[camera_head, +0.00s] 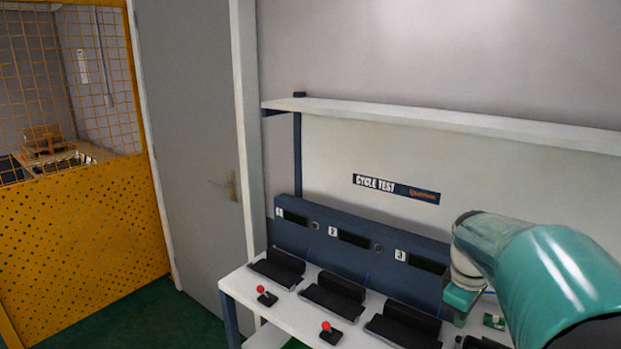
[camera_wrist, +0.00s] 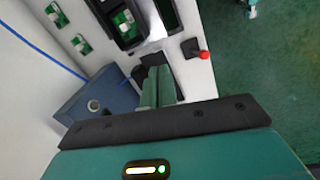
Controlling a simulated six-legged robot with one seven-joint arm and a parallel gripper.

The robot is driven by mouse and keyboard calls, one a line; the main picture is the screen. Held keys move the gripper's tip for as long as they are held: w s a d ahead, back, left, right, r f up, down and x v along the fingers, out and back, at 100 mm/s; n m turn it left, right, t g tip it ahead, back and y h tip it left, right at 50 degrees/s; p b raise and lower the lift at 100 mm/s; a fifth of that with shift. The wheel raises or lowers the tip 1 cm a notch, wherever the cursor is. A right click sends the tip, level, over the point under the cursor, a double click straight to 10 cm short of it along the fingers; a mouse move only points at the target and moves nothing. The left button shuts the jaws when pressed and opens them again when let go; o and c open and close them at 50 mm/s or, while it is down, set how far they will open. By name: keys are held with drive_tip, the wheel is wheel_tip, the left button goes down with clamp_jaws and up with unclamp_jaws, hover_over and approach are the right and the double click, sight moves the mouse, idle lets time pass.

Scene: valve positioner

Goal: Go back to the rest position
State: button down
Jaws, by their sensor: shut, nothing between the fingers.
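My gripper (camera_wrist: 158,88) shows in the wrist view as two teal fingers side by side, closed together with nothing visible between them. It is over the white bench near a black holder and a red-knobbed joystick (camera_wrist: 203,54). In the head view, my teal arm comes in from the right and bends down toward the right part of the bench (camera_head: 252,290). The fingertips are hard to make out there.
A white shelf (camera_head: 440,120) runs above. Green boards (camera_wrist: 82,44) lie on the white surface. A yellow mesh fence (camera_head: 80,240) and grey door (camera_head: 190,140) stand left.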

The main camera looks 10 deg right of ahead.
drive_tip(key=s+a+r+m+t, duration=0.1)
drive_tip(key=s+a, duration=0.4)
drive_tip(key=a, duration=0.7)
drive_tip(key=s+a+r+m+t+y, duration=0.1)
drive_tip(key=s+a, duration=0.5)
drive_tip(key=a, duration=0.7)
drive_tip(key=r+m+t, duration=0.1)
drive_tip(key=m+t, duration=0.1)
drive_tip(key=m, duration=0.1)
drive_tip(key=shift+m+t+y, duration=0.3)
drive_tip(key=shift+m+t, duration=0.1)
drive_tip(key=shift+s+d, duration=0.1)
